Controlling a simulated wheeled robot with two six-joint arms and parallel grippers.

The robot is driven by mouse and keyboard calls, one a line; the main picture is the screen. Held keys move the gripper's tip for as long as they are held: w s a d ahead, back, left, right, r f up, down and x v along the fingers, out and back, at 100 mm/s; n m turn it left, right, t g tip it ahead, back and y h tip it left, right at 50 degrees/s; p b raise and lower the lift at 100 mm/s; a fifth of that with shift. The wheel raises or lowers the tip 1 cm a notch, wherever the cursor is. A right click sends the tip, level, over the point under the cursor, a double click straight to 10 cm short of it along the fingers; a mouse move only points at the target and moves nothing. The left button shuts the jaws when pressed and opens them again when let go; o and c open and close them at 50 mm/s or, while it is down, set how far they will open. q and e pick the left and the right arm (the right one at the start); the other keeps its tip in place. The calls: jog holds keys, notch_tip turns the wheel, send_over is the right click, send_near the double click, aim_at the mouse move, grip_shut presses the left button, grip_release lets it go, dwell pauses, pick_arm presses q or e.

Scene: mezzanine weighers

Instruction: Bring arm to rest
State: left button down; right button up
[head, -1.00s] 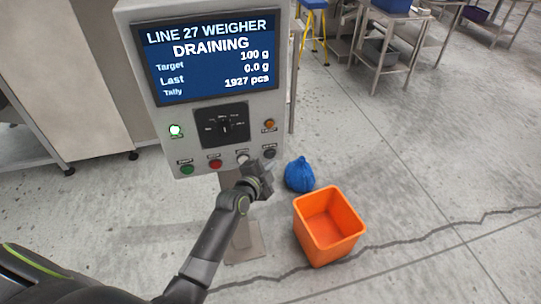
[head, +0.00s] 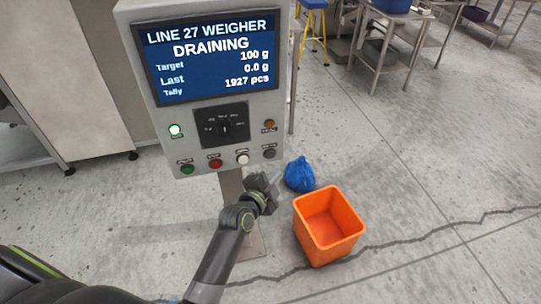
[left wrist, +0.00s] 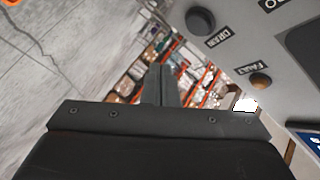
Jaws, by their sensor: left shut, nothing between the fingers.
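My left gripper (head: 268,186) is shut and empty, in front of and below the control panel in the head view. In the left wrist view its closed fingers (left wrist: 160,84) point past the panel's edge, apart from it. The weigher panel (head: 182,122) stands on a post; its screen (head: 210,60) reads "LINE 27 WEIGHER", "DRAINING". A row of buttons runs along the bottom, with a white button (head: 243,159) now uncovered and a dark one (head: 269,153) at right. The left wrist view shows a dark button (left wrist: 200,20) labelled DRAIN and an amber lamp (left wrist: 260,82) labelled FAULT. My right gripper is out of view.
An orange bin (head: 329,226) and a blue bag (head: 299,174) stand on the floor right of the post. Steel tables (head: 408,22) are at the back right. A cabinet (head: 75,70) is at the left. The floor at the right is mostly clear.

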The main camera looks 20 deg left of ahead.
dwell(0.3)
pick_arm(q)
jog(key=s+a+f+n+g+y, duration=0.1)
jog(key=s+a+f+n+g, duration=0.1)
jog(key=s+f, duration=0.55)
jog(key=s+a+f+n+g, duration=0.2)
jog(key=s+f+n+g, duration=0.15)
jog(key=f, duration=0.75)
jog(key=s+a+f+n+g+y, duration=0.1)
jog(key=s+a+f+n, duration=0.1)
jog(key=s+f, duration=0.6)
jog(key=s+a+f+n+g, duration=0.2)
jog(key=s+f, duration=0.3)
jog(key=s, duration=0.5)
jog(key=s+a+f+n+g+y, duration=0.1)
jog(key=s+a+f+n+g, duration=0.1)
jog(key=s+f, duration=0.4)
jog(key=s+a+f+n+g, duration=0.2)
jog(key=s+f, duration=0.3)
jog(key=s, duration=0.9)
jog(key=shift+s+a+f+n+g+y, duration=0.3)
jog(key=shift+s+a+n+g, duration=0.1)
jog(key=shift+a+g, duration=0.35)
